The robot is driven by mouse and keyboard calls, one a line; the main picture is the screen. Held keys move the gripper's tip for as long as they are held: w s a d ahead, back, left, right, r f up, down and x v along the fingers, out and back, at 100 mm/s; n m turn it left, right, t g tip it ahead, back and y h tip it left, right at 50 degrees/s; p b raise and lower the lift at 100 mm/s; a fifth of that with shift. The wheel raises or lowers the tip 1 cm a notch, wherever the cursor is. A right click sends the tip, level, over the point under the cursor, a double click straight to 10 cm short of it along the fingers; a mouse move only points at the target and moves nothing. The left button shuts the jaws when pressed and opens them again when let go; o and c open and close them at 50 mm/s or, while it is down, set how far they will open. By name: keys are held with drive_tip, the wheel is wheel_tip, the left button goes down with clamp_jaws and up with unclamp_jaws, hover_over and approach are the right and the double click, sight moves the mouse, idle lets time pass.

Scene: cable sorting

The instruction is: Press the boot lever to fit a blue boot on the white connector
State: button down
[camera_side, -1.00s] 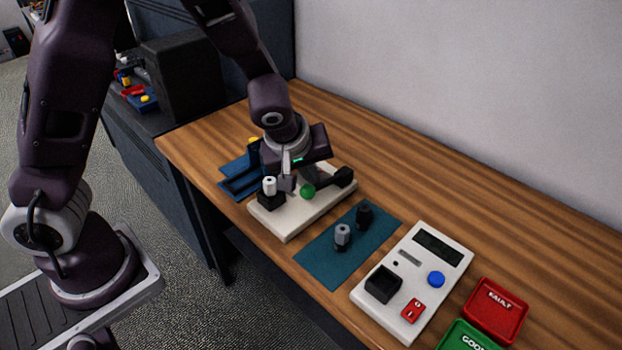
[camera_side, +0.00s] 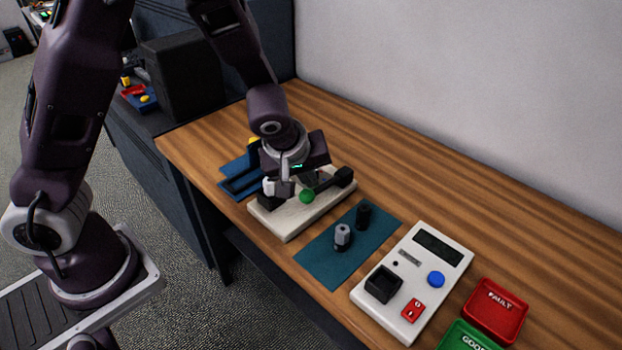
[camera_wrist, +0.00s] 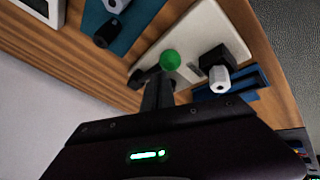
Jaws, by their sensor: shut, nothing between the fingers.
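The white connector (camera_side: 269,187) stands upright in a black holder on the left of a cream base (camera_side: 290,222). It also shows in the wrist view (camera_wrist: 219,82). The boot lever is a dark bar with a green knob (camera_side: 306,197), running to a black block (camera_side: 344,176) at the right of the base. My gripper (camera_side: 285,189) is shut and empty, low over the base between the connector and the knob. In the wrist view its fingertips (camera_wrist: 160,84) are close by the green knob (camera_wrist: 170,60); contact cannot be told. I see no blue boot on the connector.
A teal mat (camera_side: 325,265) in front holds a grey connector (camera_side: 342,235) and a dark one (camera_side: 364,214). Nearby are a white tester (camera_side: 450,275) and red (camera_side: 497,310) and green (camera_side: 465,338) trays. A blue tray (camera_side: 238,184) lies behind the base. The right back tabletop is clear.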

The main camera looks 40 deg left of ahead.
sight(318, 189)
drive_tip(key=shift+s+f, duration=0.2)
drive_tip(key=shift+f, duration=0.3)
idle(0.6)
idle(0.3)
drive_tip(key=shift+w+r, duration=0.2)
drive_tip(key=shift+r, duration=0.55)
drive_tip(key=shift+w+r, duration=0.25)
drive_tip(key=shift+r, duration=0.45)
drive_tip(key=shift+w+r, duration=0.2)
drive_tip(key=shift+r, duration=0.55)
drive_tip(key=r, duration=0.1)
drive_tip(key=w+r, duration=0.1)
drive_tip(key=r, duration=0.2)
drive_tip(key=shift+w+r, duration=0.25)
drive_tip(key=shift+r, duration=0.1)
